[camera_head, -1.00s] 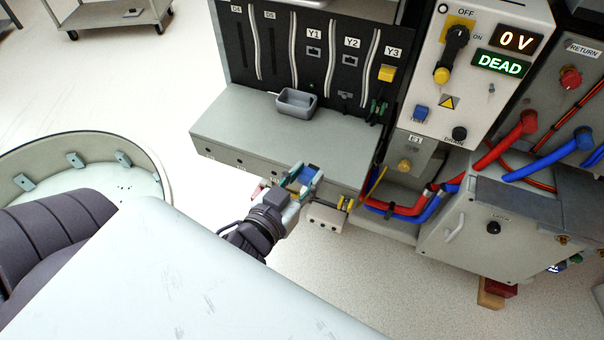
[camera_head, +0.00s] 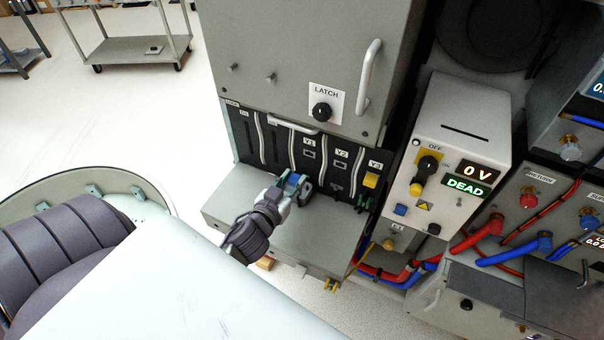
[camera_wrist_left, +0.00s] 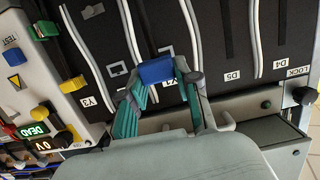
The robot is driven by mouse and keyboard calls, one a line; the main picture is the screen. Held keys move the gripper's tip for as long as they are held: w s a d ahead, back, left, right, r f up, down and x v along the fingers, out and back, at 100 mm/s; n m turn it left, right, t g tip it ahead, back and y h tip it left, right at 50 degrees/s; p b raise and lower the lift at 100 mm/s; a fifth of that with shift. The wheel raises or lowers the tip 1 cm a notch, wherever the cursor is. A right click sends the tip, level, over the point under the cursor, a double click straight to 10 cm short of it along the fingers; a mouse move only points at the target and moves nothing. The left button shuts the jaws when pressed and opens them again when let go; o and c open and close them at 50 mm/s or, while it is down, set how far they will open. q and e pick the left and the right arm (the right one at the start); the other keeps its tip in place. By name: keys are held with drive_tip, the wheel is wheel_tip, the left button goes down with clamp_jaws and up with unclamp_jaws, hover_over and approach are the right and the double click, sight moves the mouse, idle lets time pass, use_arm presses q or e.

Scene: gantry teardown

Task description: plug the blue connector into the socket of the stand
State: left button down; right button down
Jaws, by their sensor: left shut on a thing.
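My left gripper (camera_head: 292,184) is shut on the blue connector (camera_head: 294,180), in front of the lower part of the black panel and above the grey shelf. In the left wrist view the blue connector (camera_wrist_left: 156,70) sits between the green-padded fingers (camera_wrist_left: 160,95), near the Y1 label, with black panel behind it. The panel (camera_head: 272,148) has small sockets under the labels Y1 and Y2 (camera_head: 337,164). A gap between connector and panel cannot be judged. Which socket belongs to the stand is not clear. My right gripper is not in view.
The grey shelf (camera_head: 240,215) is mostly clear. A latched grey cover (camera_head: 300,60) stands above. Red and blue hoses run lower right.

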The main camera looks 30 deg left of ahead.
sight(309, 152)
use_arm(q)
drive_tip(key=shift+a+r, duration=0.15)
drive_tip(key=shift+a, duration=0.1)
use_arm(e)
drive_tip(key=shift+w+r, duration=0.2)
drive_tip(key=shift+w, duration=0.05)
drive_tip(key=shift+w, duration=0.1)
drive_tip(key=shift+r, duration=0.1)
use_arm(q)
drive_tip(key=shift+r+x, duration=0.2)
drive_tip(key=shift+x, duration=0.75)
drive_tip(key=shift+r+x, duration=0.15)
drive_tip(key=shift+x, duration=0.8)
drive_tip(key=shift+r+x, duration=0.2)
drive_tip(key=shift+x, duration=0.7)
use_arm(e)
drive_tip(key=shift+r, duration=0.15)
use_arm(q)
drive_tip(key=shift+x, duration=1)
